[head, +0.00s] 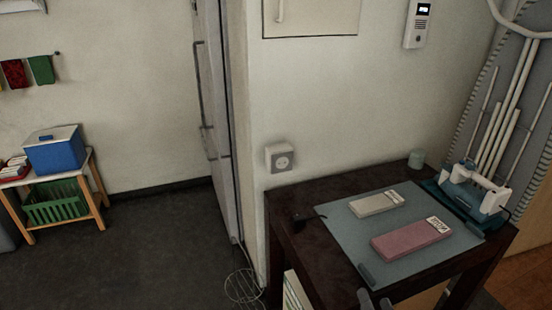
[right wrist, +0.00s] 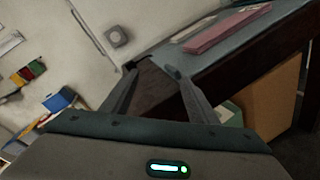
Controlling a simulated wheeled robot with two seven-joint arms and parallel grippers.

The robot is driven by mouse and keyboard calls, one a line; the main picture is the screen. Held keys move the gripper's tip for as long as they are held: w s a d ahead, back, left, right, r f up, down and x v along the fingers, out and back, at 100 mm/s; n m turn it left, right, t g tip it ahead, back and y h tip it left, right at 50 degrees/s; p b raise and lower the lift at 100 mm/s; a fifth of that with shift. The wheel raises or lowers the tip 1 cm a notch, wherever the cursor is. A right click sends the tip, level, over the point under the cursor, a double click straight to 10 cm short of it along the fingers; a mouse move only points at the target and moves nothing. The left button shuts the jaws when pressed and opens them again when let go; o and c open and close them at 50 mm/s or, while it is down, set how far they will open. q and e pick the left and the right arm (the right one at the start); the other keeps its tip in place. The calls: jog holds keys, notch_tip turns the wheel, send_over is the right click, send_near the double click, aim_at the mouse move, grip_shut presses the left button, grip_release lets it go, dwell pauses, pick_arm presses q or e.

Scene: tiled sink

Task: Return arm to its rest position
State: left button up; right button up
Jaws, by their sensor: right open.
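My right gripper (head: 376,299) shows at the bottom edge of the head view, just in front of the dark table (head: 300,245). In the right wrist view its two fingers (right wrist: 154,76) are spread apart with nothing between them, pointing toward the table's corner. The rest of the right arm is out of the head view. My left gripper is not in view.
The table carries a grey mat (head: 345,232) with a pale block (head: 375,204) and a pink block (head: 410,240). Open floor (head: 150,245) lies left of the table.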

jog(key=s+d+f+m+g+h, duration=0.4)
jog(key=s+f+m+g, duration=0.4)
jog(key=m, duration=0.9)
jog(key=s+a+f+m+g+y, duration=0.2)
jog(key=s+a+f+m+g, duration=0.1)
jog(key=s+m, duration=0.4)
jog(key=s+a+f+m+g+y, duration=0.1)
jog(key=s+a+f+m+g, duration=0.2)
jog(key=s, duration=0.5)
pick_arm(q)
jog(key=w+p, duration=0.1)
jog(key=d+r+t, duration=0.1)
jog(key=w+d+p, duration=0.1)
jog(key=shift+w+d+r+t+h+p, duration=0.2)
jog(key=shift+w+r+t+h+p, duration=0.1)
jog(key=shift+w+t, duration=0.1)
pick_arm(e)
notch_tip(320, 180, down, 32)
jog(key=w+a+t+y, duration=0.1)
jog(key=a+t, duration=0.1)
jog(key=shift+w+a+r, duration=0.2)
jog(key=shift+w+r, duration=0.05)
jog(key=shift+w, duration=0.15)
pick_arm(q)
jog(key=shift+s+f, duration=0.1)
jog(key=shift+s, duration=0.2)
pick_arm(e)
jog(key=shift+m, duration=0.3)
